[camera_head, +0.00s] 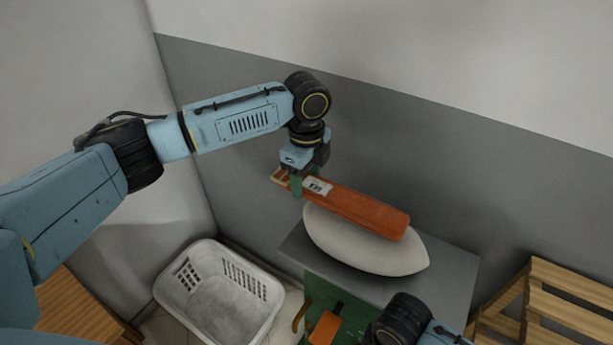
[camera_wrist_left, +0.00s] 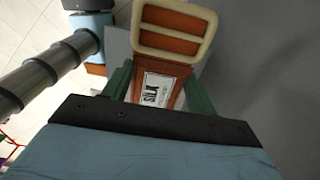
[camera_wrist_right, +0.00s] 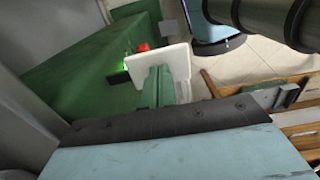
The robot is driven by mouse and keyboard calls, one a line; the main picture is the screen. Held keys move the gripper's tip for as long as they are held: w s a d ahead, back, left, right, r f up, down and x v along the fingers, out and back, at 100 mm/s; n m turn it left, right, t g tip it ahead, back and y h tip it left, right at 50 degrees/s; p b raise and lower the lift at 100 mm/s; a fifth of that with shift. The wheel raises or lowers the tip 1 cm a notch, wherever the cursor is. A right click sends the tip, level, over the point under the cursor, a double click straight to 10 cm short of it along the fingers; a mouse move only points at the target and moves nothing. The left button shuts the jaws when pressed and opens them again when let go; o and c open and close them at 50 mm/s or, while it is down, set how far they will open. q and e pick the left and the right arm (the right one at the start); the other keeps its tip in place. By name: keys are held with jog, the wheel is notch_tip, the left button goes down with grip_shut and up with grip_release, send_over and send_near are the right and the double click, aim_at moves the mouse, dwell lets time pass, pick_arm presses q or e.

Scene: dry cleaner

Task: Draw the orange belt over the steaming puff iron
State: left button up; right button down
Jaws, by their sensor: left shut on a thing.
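The orange belt (camera_head: 365,211) is a long, stiff-looking orange strip with a pale buckle frame at its left end and a white label; in the left wrist view its label (camera_wrist_left: 156,90) reads SILK. My left gripper (camera_head: 297,184) is shut on it near the buckle, fingers on either side. The puff iron (camera_head: 350,246) is a white oval pad on a grey top. The belt lies across its upper side in the head view; whether they touch is unclear. No steam shows. My right gripper's fingers (camera_wrist_right: 164,86) are close together beside a white slab (camera_wrist_right: 178,62); contact is unclear.
A white laundry basket (camera_head: 180,297) stands on the floor at left. A green cabinet (camera_head: 318,290) is under the grey top (camera_head: 455,270), with an orange part (camera_head: 325,328) at its front. Wooden slatted furniture (camera_head: 570,290) stands at right. Grey walls close the back.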

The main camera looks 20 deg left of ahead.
aim_at(319, 187)
jog(key=shift+s+f, duration=0.1)
jog(key=shift+f, duration=0.8)
pick_arm(q)
jog(key=shift+f, duration=1.1)
dwell(0.4)
jog(key=shift+a, duration=0.15)
jog(key=shift+w+a, duration=0.15)
jog(key=shift+a, duration=0.55)
jog(key=shift+w+a, duration=0.1)
jog(key=shift+a, duration=0.6)
jog(key=shift+s+d, duration=0.2)
jog(key=shift+d, duration=0.8)
jog(key=shift+s+d, duration=0.15)
jog(key=shift+d, duration=0.9)
jog(key=shift+s+d, duration=0.2)
jog(key=shift+d, duration=0.8)
jog(key=shift+w+a+f, duration=0.1)
jog(key=shift+w+a, duration=0.05)
jog(key=shift+a, duration=0.85)
jog(key=shift+w+a+f, duration=0.1)
jog(key=shift+w+a, duration=0.1)
jog(key=shift+a, duration=0.85)
jog(key=shift+w+a, duration=0.15)
jog(key=shift+a, duration=0.85)
pick_arm(e)
jog(key=shift+d, duration=0.1)
pick_arm(q)
jog(key=shift+d, duration=0.15)
